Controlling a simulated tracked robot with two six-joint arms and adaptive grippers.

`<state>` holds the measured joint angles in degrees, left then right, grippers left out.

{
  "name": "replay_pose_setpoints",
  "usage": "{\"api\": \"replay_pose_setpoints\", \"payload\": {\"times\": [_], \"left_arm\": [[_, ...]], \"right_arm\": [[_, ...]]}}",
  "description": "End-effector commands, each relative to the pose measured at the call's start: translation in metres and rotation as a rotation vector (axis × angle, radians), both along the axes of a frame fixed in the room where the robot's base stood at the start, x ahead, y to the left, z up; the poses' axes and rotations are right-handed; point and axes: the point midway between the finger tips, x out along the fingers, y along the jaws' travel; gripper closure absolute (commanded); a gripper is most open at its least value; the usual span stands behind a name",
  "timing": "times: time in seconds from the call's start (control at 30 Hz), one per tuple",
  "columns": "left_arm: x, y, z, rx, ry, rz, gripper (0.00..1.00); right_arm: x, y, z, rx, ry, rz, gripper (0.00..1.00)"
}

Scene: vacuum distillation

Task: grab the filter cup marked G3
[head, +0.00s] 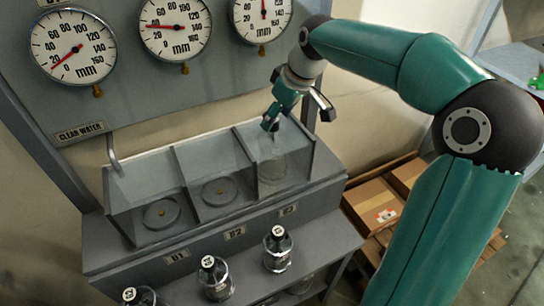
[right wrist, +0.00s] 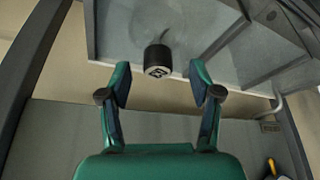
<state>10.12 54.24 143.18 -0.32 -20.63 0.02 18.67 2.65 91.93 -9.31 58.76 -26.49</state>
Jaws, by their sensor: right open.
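My right gripper (head: 271,124) is above the right-hand compartment of the tank (head: 132,197), pointing down. A clear glass vessel (head: 272,168) stands in that compartment, below the gripper, partly hidden. In the right wrist view my right gripper (right wrist: 159,82) is open, with nothing between its pads. A dark round cap with a white label (right wrist: 157,62) lies just past the fingertips, roughly centred between them; its mark is too small to read surely. Several dark-capped glass cups, such as one at the right (head: 278,249), stand on the front shelf. My left gripper is not in view.
Partition walls flank the right-hand compartment closely. The middle compartment (head: 221,191) and left one (head: 161,213) hold only round drain discs. Gauges (head: 176,27) hang on the panel behind. Cardboard boxes (head: 376,208) lie on a pallet at the right.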

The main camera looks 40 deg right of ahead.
Motion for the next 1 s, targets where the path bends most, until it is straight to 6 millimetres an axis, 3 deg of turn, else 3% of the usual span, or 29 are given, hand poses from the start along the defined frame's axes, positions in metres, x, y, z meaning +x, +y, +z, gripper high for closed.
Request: {"api": "replay_pose_setpoints", "payload": {"times": [0.3, 0.6, 0.9, 1.0], "left_arm": [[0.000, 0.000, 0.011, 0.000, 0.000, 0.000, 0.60], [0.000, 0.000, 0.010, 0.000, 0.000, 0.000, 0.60], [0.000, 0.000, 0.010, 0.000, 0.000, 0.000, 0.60], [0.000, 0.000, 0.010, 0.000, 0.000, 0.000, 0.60]], "right_arm": [[0.017, 0.000, -0.037, 0.001, 0.004, 0.001, 0.37], [0.019, 0.000, -0.042, 0.001, 0.001, 0.000, 0.38], [0.018, -0.001, -0.041, 0.001, 0.001, 0.000, 0.88], [0.018, -0.001, -0.041, 0.001, 0.001, -0.001, 1.00]]}}
